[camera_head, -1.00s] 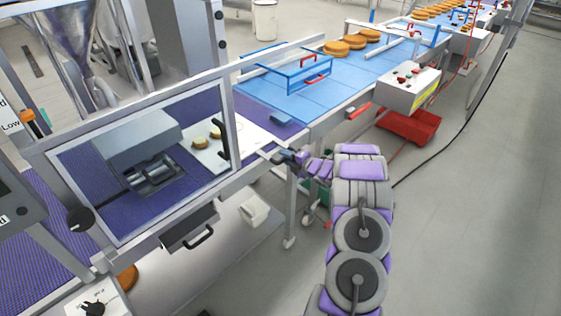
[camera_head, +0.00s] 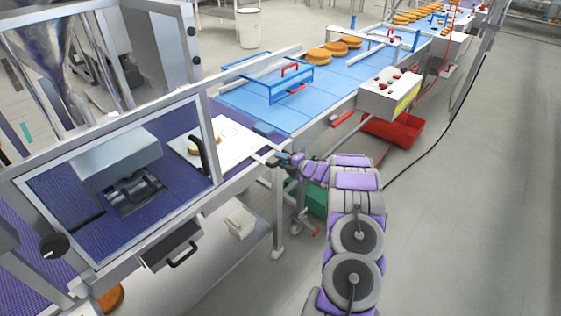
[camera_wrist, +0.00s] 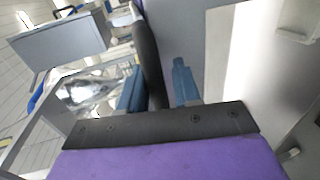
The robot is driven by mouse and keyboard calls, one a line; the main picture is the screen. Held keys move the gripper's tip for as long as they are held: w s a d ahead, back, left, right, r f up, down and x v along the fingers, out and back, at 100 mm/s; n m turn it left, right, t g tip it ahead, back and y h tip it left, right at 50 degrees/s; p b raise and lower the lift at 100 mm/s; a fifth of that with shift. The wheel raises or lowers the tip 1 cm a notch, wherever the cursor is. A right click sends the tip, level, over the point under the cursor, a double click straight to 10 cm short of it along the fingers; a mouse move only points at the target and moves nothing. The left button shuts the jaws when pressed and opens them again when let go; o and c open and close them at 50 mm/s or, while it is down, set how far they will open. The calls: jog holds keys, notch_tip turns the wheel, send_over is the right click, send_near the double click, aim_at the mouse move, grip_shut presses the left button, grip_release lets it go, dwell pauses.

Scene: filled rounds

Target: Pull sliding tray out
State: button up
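A flat white tray (camera_head: 240,147) with a tan round (camera_head: 194,150) and printed circles lies on the purple belt, its right part reaching past the guard frame. I take it to be the sliding tray. My gripper (camera_head: 276,160) is beside the tray's right end in the head view; contact there is too small to tell. In the wrist view, my gripper's two blue fingers (camera_wrist: 157,88) stand apart. A black curved bar (camera_wrist: 148,55) shows between them, close to the left finger, with a gap on the right; I cannot tell whether it is gripped.
A clear guard with a black handle (camera_head: 197,156) stands at left. Below it is a grey box with a black pull (camera_head: 184,256). A blue conveyor (camera_head: 300,105), control box (camera_head: 390,90) and red bin (camera_head: 393,130) lie ahead. The floor at right is clear, except for a cable.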

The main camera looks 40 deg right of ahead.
jog(key=shift+o, duration=1.1)
jog(key=shift+d, duration=0.25)
jog(key=shift+s+r, duration=0.15)
jog(key=shift+s, duration=0.15)
jog(key=p+v, duration=0.2)
jog(key=v, duration=1.4)
jog(key=shift+s+d, duration=0.2)
jog(key=shift+s, duration=0.15)
jog(key=shift+w, duration=0.1)
